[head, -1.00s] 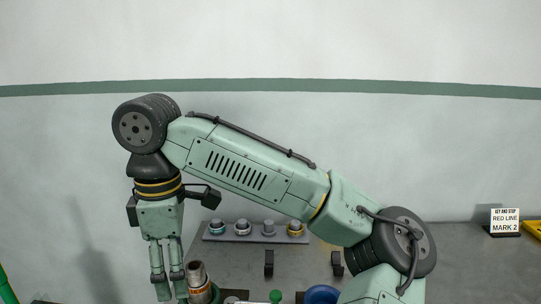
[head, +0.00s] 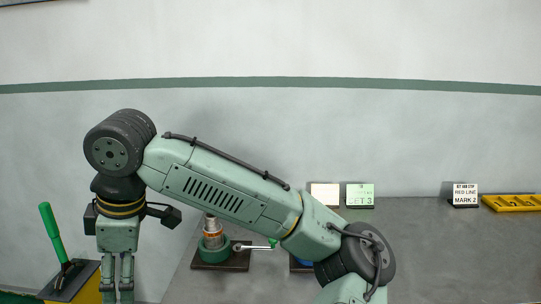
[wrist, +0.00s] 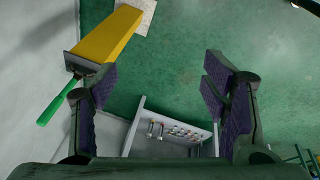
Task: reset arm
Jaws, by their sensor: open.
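My arm stretches across the head view from lower right to upper left. My gripper (head: 116,296) hangs down at the lower left, its fingertips at or below the picture's bottom edge. In the wrist view my gripper (wrist: 160,95) has its fingers wide apart with nothing between them. In the head view it is left of the grey bench and of an upright pipe (head: 212,226) in a green vise (head: 212,252), apart from both.
A green-handled lever (head: 52,234) on a yellow stand is close left of my gripper; the yellow post (wrist: 108,42) also shows in the wrist view. A grey rack (wrist: 172,130) stands below. Signs (head: 465,194) and a yellow tray (head: 511,203) line the bench's back.

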